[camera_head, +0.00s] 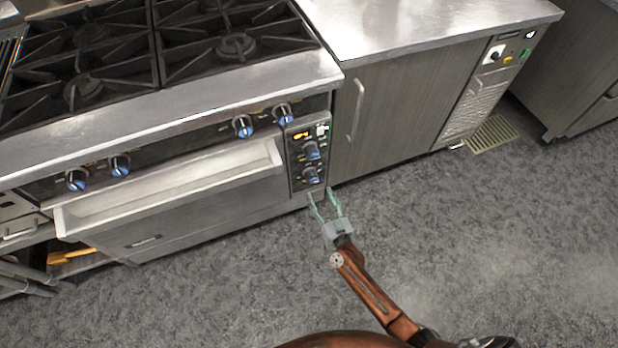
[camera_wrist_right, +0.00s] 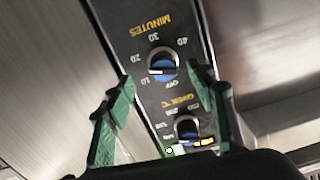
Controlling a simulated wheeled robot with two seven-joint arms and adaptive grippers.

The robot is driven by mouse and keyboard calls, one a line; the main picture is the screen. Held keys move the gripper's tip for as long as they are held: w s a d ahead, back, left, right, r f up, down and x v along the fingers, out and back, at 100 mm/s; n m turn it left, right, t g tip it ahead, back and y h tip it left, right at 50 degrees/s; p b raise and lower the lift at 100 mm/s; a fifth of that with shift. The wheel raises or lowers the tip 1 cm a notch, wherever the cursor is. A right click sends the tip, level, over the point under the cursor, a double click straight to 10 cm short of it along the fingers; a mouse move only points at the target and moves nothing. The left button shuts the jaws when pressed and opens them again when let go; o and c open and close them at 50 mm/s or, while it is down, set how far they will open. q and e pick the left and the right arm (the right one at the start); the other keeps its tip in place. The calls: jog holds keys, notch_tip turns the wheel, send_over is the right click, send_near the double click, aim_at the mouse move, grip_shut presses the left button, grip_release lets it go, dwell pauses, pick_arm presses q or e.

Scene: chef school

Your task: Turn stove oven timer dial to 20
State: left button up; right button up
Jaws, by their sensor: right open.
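The oven's control panel (camera_head: 296,160) is at the stove's right end. The timer dial (camera_head: 311,174) is its lower knob, black with a blue face. In the right wrist view the timer dial (camera_wrist_right: 162,65) appears upside down, marked MINUTES, with OFF, 10, 20, 30 and 40 around it. A pale mark lies toward its left side, near 10; the exact setting is unclear. My right gripper (camera_head: 320,193) is open and empty, just below and in front of the panel. In the wrist view its green fingers (camera_wrist_right: 162,78) stand on either side of the dial, apart from it. My left gripper is not in view.
The oven temperature dial (camera_head: 311,151) sits above the timer dial, under a lit display (camera_head: 302,135). Several burner knobs (camera_head: 243,126) line the stove front. The oven handle (camera_head: 170,187) juts out left of the panel. A grey cabinet (camera_head: 400,105) stands right. The floor (camera_head: 480,240) is clear.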

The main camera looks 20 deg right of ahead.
aim_at(313, 182)
jog(key=w+b, duration=0.1)
jog(key=w, duration=0.2)
jog(key=w+b, duration=0.1)
jog(key=w, duration=0.3)
jog(key=shift+w+a+r, duration=0.1)
jog(key=shift+a+r, duration=0.1)
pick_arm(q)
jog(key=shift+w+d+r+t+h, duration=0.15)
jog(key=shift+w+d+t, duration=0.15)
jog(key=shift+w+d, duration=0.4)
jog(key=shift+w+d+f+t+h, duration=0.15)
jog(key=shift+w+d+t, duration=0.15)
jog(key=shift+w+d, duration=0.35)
pick_arm(e)
jog(key=shift+w+r, duration=0.15)
jog(key=shift+w, duration=0.4)
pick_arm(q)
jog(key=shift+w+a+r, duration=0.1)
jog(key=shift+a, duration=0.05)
pick_arm(e)
jog(key=shift+c, duration=0.7)
